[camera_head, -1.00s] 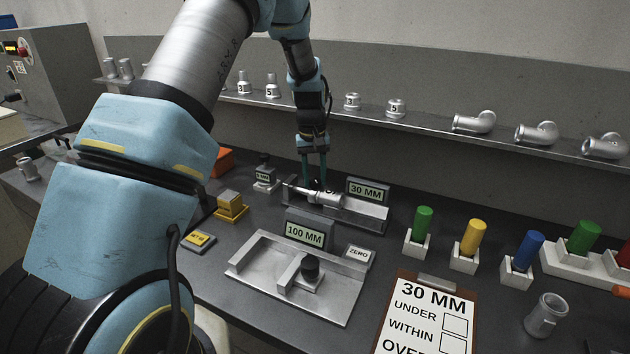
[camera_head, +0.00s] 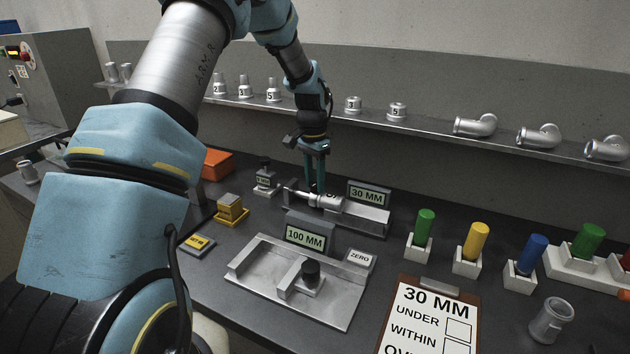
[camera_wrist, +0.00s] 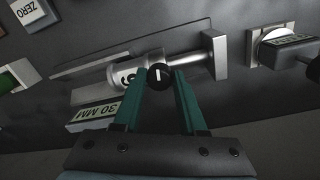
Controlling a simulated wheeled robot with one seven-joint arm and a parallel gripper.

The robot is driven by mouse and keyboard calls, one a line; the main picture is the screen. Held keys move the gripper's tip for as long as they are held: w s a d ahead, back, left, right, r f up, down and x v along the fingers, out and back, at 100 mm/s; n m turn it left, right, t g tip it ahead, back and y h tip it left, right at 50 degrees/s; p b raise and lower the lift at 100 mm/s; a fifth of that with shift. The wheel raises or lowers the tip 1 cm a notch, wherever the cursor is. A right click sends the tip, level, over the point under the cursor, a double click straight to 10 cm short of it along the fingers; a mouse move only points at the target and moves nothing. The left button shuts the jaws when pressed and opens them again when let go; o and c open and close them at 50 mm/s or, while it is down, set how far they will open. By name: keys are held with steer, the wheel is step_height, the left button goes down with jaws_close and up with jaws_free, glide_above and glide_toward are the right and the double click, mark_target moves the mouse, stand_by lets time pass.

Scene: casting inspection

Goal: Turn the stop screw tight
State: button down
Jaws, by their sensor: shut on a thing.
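The stop screw has a round black knob with a white line (camera_wrist: 160,76), seen in the wrist view. My gripper (camera_wrist: 163,74), with two teal fingers, is shut on this knob, one finger on each side. In the head view my gripper (camera_head: 316,190) points down at the gauge bed, and its fingers hide the knob. The metal gauge bed (camera_head: 372,218) lies behind the 100 MM fixture. A silver cylindrical casting (camera_head: 328,201) lies in it, its number partly hidden. A 30 MM sign (camera_head: 367,194) stands behind the bed. The screw's thread is hidden.
The 100 MM fixture (camera_head: 335,312) with a black knob (camera_head: 311,271) stands in front, beside a ZERO plate (camera_head: 359,258). A small block gauge (camera_head: 265,182) and a yellow block (camera_head: 230,207) stand left. Coloured pegs and a clipboard (camera_head: 408,283) lie right.

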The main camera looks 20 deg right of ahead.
mark_target(314, 183)
steer(key=shift+m, duration=1.9)
steer(key=shift+c, duration=2.3)
jaws_free()
step_height(314, 183, up, 11)
steer(key=b, duration=0.2)
steer(key=shift+w, duration=0.3)
steer(key=shift+f, duration=0.1)
